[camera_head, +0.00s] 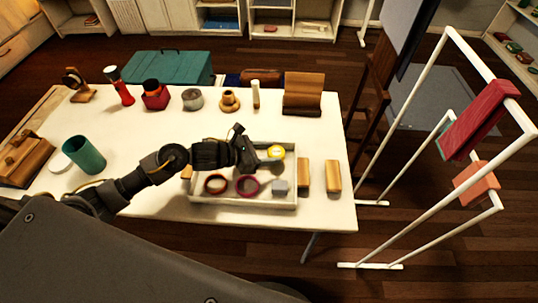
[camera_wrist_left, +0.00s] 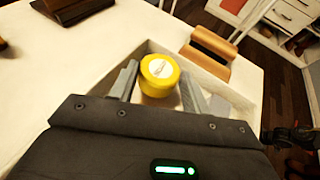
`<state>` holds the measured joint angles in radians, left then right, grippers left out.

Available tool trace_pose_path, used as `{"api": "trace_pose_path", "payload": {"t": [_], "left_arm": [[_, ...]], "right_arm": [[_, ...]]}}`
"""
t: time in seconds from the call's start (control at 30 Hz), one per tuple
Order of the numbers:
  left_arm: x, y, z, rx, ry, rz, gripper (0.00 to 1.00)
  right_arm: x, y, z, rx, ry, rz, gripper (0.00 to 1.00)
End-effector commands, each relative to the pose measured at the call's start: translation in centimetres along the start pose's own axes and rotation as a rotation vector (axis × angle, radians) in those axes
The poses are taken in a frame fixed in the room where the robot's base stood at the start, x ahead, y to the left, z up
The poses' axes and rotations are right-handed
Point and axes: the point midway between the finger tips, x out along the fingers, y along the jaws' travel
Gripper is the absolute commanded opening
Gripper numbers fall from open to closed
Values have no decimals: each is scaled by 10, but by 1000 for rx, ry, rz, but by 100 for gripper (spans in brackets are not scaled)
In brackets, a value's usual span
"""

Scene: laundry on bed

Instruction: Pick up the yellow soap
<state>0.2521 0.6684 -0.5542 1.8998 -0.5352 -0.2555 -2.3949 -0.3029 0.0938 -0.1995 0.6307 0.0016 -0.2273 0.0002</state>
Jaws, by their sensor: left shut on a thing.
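The yellow soap (camera_head: 276,151) is a short round yellow piece with a pale label on top. It is at the back right of the white tray (camera_head: 215,204). My left gripper (camera_head: 262,157) reaches in from the left and is shut on the soap. In the left wrist view the soap (camera_wrist_left: 159,73) sits between the two grey fingers (camera_wrist_left: 158,92), its top standing clear. The fingers hide its lower sides, so I cannot tell whether it touches the tray floor. My right gripper is not in view.
A green cup (camera_head: 84,155) is at the left. Several items line the table's back. A white rack (camera_head: 415,205) stands right of the table.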

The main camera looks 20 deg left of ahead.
Motion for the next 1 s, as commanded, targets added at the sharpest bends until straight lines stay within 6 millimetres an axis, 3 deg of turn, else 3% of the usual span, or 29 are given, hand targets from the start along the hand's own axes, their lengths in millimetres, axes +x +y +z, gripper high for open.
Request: {"api": "trace_pose_path", "payload": {"t": [0.03,0.3,0.33,0.63,1.0], "left_arm": [[-8,-3,14,3,-2,-1,24],[-61,-42,58,2,-2,-2,24],[-65,-50,52,1,1,-4,24],[-108,-96,59,-1,-2,-2,24],[-121,-107,64,-4,-4,10,24]], "right_arm": [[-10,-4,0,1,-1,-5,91],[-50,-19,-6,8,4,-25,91],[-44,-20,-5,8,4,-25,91],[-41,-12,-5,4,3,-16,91],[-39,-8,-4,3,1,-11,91]]}}
